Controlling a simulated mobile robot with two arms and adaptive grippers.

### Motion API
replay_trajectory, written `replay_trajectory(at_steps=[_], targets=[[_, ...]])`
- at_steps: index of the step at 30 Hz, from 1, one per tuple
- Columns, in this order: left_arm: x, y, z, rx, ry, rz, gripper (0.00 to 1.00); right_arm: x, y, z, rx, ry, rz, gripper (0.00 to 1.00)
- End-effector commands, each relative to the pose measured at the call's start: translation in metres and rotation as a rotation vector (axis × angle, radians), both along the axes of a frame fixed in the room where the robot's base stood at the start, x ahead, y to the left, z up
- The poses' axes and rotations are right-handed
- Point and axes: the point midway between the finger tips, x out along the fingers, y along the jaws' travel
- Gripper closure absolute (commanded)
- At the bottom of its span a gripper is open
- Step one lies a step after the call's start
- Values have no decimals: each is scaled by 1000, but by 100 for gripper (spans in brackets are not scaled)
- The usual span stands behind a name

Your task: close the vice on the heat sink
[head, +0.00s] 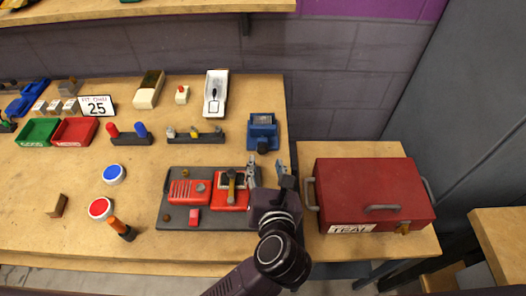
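The blue vice (263,126) stands near the right end of the workbench, with a dark knob or handle (263,147) on its near side. A greyish shape shows at its top, but I cannot tell whether this is the heat sink or how far apart the jaws are. I cannot tell whether a finger touches the handle.
A dark mat (176,218) with red slot-car parts (189,191) lies left of my gripper. A tool rack (196,137) and white tray (216,94) stand left of the vice.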

Motion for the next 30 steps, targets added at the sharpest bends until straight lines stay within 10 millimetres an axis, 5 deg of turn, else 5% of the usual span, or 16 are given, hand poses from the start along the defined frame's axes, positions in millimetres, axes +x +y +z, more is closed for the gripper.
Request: replay_trajectory(at_steps=[10,22,30], targets=[[50,6,-17,3,-2,1,61,0,2,8,2,-1,-1,47],[60,6,-23,0,0,0,61,1,2,8,3,-2,-2,47],[59,6,-23,0,0,0,88,3,1,8,2,-5,-1,47]])
